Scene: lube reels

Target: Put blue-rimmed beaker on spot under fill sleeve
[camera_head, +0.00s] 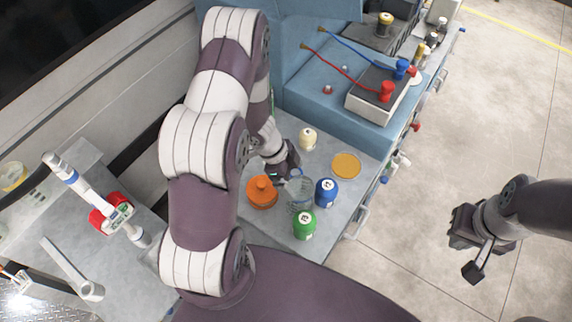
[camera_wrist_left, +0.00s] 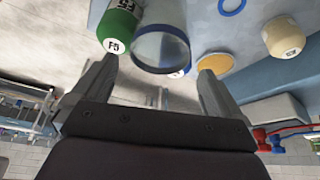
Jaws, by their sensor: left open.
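The blue-rimmed beaker (camera_head: 300,194) is clear and stands on the grey bench top among several bottles. In the left wrist view the beaker (camera_wrist_left: 160,50) shows its round blue rim just beyond and between my open fingers. My left gripper (camera_head: 287,172) is right behind the beaker in the head view, and it also shows in the wrist view (camera_wrist_left: 158,70). I cannot tell whether a finger touches the glass. A thin blue ring (camera_wrist_left: 231,6) shows on the bench surface in the wrist view. I cannot make out the fill sleeve. My right gripper (camera_head: 478,240) hangs over the floor, far from the bench.
Close around the beaker are an orange bottle (camera_head: 262,192), a blue bottle (camera_head: 326,191) and a green bottle (camera_head: 304,224). A cream bottle (camera_head: 308,138) and a yellow disc (camera_head: 346,166) stand farther back. A blue housing with a box (camera_head: 378,97) borders the bench.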

